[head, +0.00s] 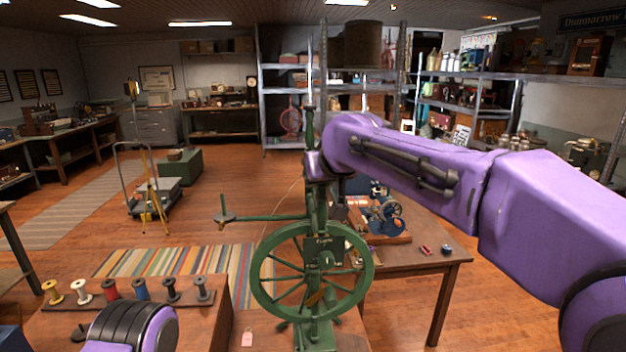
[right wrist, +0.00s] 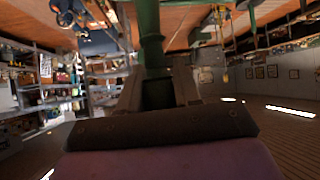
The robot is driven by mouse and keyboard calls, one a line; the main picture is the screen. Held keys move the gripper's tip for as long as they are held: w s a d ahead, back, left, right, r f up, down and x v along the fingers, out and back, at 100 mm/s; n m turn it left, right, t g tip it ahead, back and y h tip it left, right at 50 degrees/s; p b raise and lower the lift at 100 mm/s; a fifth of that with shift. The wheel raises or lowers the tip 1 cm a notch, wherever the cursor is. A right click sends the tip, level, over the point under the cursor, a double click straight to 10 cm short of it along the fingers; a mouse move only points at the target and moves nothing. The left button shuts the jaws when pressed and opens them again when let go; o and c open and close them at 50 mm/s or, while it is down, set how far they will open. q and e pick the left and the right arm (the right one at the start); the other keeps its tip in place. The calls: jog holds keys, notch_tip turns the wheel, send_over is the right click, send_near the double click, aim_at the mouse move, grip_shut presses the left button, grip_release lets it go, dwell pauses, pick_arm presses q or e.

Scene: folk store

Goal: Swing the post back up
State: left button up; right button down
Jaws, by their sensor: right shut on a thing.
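A green spinning wheel (head: 262,285) stands in front of me in the head view. Its green post (head: 309,128) rises close to upright above the wheel, with a thin rod at its top. My right gripper (head: 320,172) is at the post, above the wheel; the arm hides part of the post. In the right wrist view the gripper (right wrist: 160,90) has its fingers on either side of the green post (right wrist: 151,38), shut on it. A thin green arm (head: 270,217) reaches out to the left of the wheel. My left gripper is out of view; only part of my left arm shows.
A rack of several spools (head: 141,292) stands on the wooden table at the lower left. A second table (head: 425,262) behind the wheel carries a small blue machine (head: 386,212) and small items. The floor at the left is mostly open, with a striped rug (head: 190,262).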

jog(key=shift+f, duration=0.1)
jog(key=c, duration=0.9)
grip_release()
jog(key=shift+a, duration=0.1)
jog(key=shift+o, duration=0.2)
jog(key=shift+s, duration=0.2)
jog(key=b+v, duration=0.4)
jog(key=v, duration=0.6)
